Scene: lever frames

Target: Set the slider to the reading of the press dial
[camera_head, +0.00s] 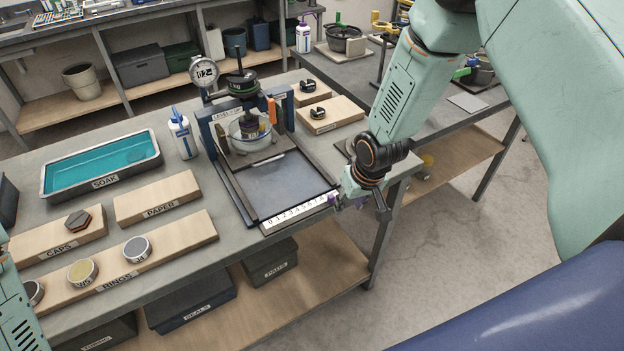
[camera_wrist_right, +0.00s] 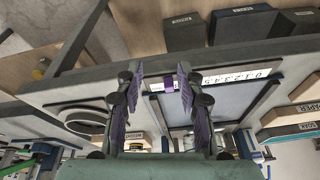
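The press (camera_head: 243,105) stands at the back of a frame on the bench. Its round white dial (camera_head: 204,71) shows dark markings too small to read surely. A white number strip (camera_head: 291,212) runs along the frame's front edge, low numbers at left; it also shows in the right wrist view (camera_wrist_right: 236,75). My right gripper (camera_head: 357,203) hangs at the strip's right end. In the wrist view (camera_wrist_right: 157,75) its purple-padded fingers stand apart. A purple piece (camera_wrist_right: 186,96), perhaps the slider, shows near one finger; contact is unclear. My left gripper is out of view.
A block with a dark knob (camera_head: 331,114) stands right of the press. The bench edge is just below the strip.

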